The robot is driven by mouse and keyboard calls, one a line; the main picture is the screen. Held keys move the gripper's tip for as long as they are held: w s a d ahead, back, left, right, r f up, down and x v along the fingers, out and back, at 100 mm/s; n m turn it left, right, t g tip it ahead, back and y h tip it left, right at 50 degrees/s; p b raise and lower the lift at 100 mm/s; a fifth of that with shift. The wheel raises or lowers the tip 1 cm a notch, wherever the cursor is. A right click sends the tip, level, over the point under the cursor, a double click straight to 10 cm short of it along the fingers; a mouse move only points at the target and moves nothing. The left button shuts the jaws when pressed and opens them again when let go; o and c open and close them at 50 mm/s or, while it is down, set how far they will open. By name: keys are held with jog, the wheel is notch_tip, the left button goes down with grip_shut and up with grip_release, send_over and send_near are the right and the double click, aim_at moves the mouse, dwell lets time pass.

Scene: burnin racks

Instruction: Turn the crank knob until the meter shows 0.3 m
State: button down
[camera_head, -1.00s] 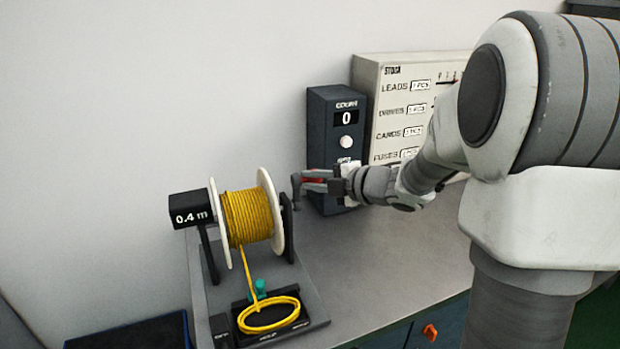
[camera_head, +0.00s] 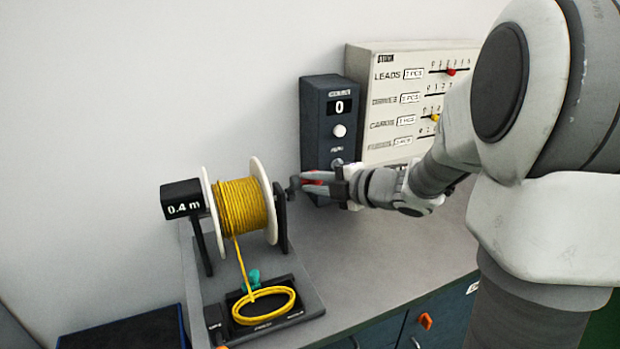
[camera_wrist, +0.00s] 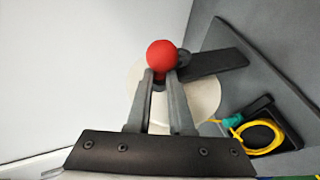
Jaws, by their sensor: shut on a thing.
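The meter (camera_head: 184,203) is a black box reading 0.4 m, left of the spool (camera_head: 241,205) of yellow cord with white flanges. The red crank knob (camera_head: 314,179) is at the spool's right side, partly hidden by my fingers in the head view. In the wrist view the knob (camera_wrist: 161,58) is a red ball at my fingertips, in front of the white flange. My gripper (camera_head: 318,182) reaches in from the right and is shut on the knob; it also shows in the wrist view (camera_wrist: 160,75). A yellow cord coil (camera_head: 264,319) lies below the spool.
A dark counter box (camera_head: 323,160) showing 0 stands close behind my gripper. A pale board (camera_head: 362,75) with sliders and labels stands behind my arm. A dark blue tray (camera_head: 125,330) is at lower left. The grey bench (camera_head: 380,255) is clear right of the spool.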

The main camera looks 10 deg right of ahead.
jog(key=shift+d+f, duration=0.2)
jog(key=shift+s+d+f+b, duration=0.2)
jog(key=shift+s+f+b, duration=0.65)
jog(key=shift+f+b, duration=0.05)
jog(key=shift+f, duration=0.1)
jog(key=shift+s+f+b, duration=0.2)
jog(key=shift+f+b, duration=0.35)
jog(key=shift+b, duration=0.05)
jog(key=shift+s+f+b, duration=0.15)
jog(key=shift+f+b, duration=0.4)
jog(key=c, duration=1.3)
grip_release()
jog(key=shift+r, duration=0.1)
jog(key=o, duration=0.5)
jog(key=shift+w, duration=0.15)
jog(key=shift+o, duration=0.4)
